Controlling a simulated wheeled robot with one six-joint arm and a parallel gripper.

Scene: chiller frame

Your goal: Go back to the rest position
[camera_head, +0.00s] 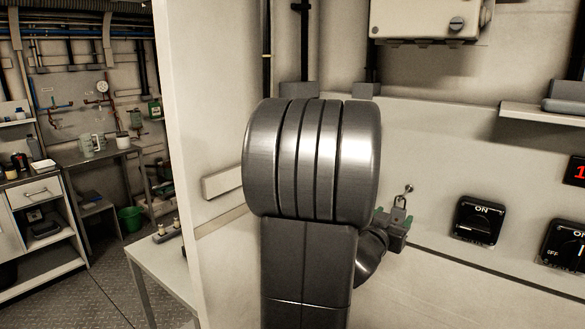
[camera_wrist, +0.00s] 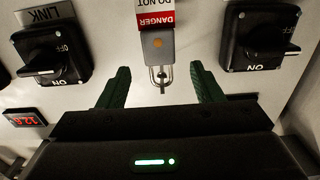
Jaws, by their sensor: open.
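My gripper (camera_head: 394,224) shows in the head view right of my arm, close to the panel, with its dark green fingers partly hidden. In the wrist view my gripper (camera_wrist: 160,82) is open, its two green fingers apart. A padlock (camera_wrist: 157,46) with a red and white danger tag (camera_wrist: 155,12) shows between and beyond the fingertips. Its metal shackle (camera_wrist: 161,77) lies in the gap, and nothing is visibly gripped. In the head view a small metal loop (camera_head: 400,200) shows just above the gripper. I cannot tell whether the fingers touch the padlock.
Black rotary switches (camera_head: 479,220) and (camera_head: 563,244) line the pale panel right of the gripper. The wrist view shows a switch at left (camera_wrist: 53,47), another at right (camera_wrist: 262,38) and a red display (camera_wrist: 25,118). A shelf (camera_head: 545,113) juts out at right. A white table (camera_head: 160,258) stands left.

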